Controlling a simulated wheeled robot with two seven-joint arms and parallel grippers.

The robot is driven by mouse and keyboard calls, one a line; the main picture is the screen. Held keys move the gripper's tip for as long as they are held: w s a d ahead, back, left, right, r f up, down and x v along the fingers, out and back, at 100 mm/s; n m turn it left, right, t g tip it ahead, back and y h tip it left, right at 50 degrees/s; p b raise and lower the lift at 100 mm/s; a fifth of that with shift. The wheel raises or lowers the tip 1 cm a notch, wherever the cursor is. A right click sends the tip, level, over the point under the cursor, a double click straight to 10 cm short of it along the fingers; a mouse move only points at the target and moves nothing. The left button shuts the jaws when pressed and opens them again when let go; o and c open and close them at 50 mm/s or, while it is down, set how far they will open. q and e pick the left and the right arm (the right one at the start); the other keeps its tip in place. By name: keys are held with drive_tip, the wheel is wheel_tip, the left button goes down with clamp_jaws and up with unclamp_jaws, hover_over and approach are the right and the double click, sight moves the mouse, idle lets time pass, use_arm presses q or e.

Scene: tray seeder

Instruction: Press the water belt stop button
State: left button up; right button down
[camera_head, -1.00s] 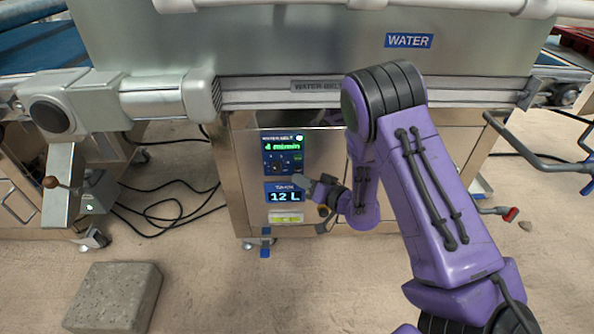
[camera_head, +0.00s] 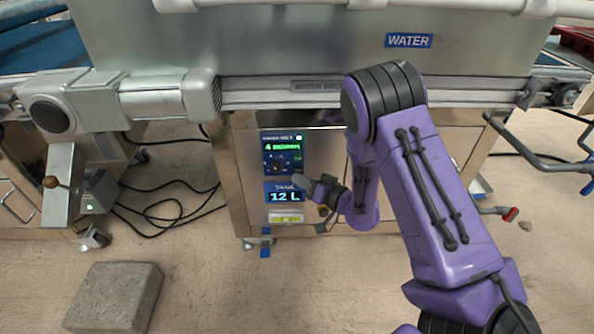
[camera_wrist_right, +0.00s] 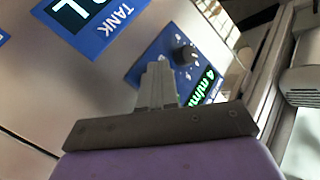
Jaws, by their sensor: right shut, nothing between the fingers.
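The blue water belt panel (camera_head: 282,153) is on the metal machine front, with a green speed readout and a dark knob (camera_head: 278,168). In the right wrist view the panel (camera_wrist_right: 146,72) shows tilted, with its knob (camera_wrist_right: 186,54) just right of my fingertips. I cannot make out which mark is the stop button; my fingers hide part of the panel in the wrist view. My right gripper (camera_head: 299,180) is shut and empty, its tip near the panel's lower right. It also shows in the right wrist view (camera_wrist_right: 159,66). Contact cannot be told. My left gripper is not in view.
A blue tank display (camera_head: 284,185) reading 12 L sits just below the panel. A yellow level (camera_head: 285,218) is under it. The conveyor rail (camera_head: 260,97) runs above. A grey block (camera_head: 115,297) and black cables lie on the floor at left.

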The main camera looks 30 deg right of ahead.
drive_tip(key=shift+w+d, duration=0.1)
idle(0.3)
drive_tip(key=shift+w+d, duration=0.15)
drive_tip(key=shift+w, duration=0.05)
drive_tip(key=shift+w+d+p, duration=0.2)
drive_tip(key=shift+w+p, duration=0.15)
idle(0.5)
idle(0.4)
drive_tip(key=shift+s+a, duration=0.45)
drive_tip(key=shift+s, duration=0.25)
drive_tip(key=s+a, duration=0.1)
drive_tip(key=s, duration=0.2)
drive_tip(key=s+a, duration=0.1)
drive_tip(key=shift+s+a+p, duration=0.15)
drive_tip(key=shift+a+p, duration=0.15)
drive_tip(key=shift+p, duration=0.1)
